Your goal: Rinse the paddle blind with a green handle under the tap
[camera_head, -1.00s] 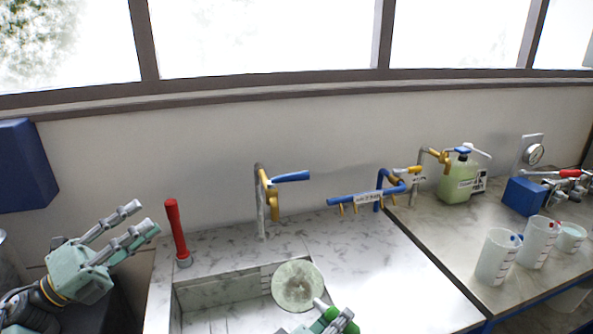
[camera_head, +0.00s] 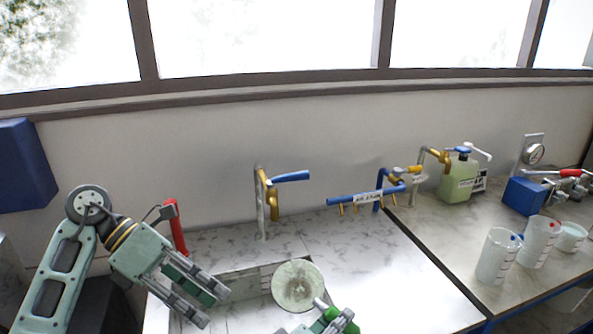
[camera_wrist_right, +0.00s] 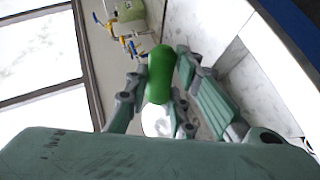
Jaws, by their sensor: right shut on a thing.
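The paddle blind (camera_head: 298,284) is a pale, stained round disc held over the sink (camera_head: 245,279). Its green handle (camera_head: 347,323) shows at the bottom of the head view and upright in the right wrist view (camera_wrist_right: 160,70). My right gripper (camera_head: 326,318) is shut on the paddle blind at the handle end, one finger on each side in the wrist view. The tap (camera_head: 262,203), with a blue lever and brass spout, stands behind the sink, up and left of the disc; I see no water stream. My left gripper (camera_head: 214,305) is open and empty over the sink's left side.
A red-handled tool (camera_head: 178,228) stands behind my left arm, partly hidden. A blue manifold (camera_head: 366,197) is right of the tap. A green jug (camera_head: 459,180), beakers (camera_head: 497,256) and a blue box (camera_head: 524,196) stand on the right counter. The counter right of the sink is clear.

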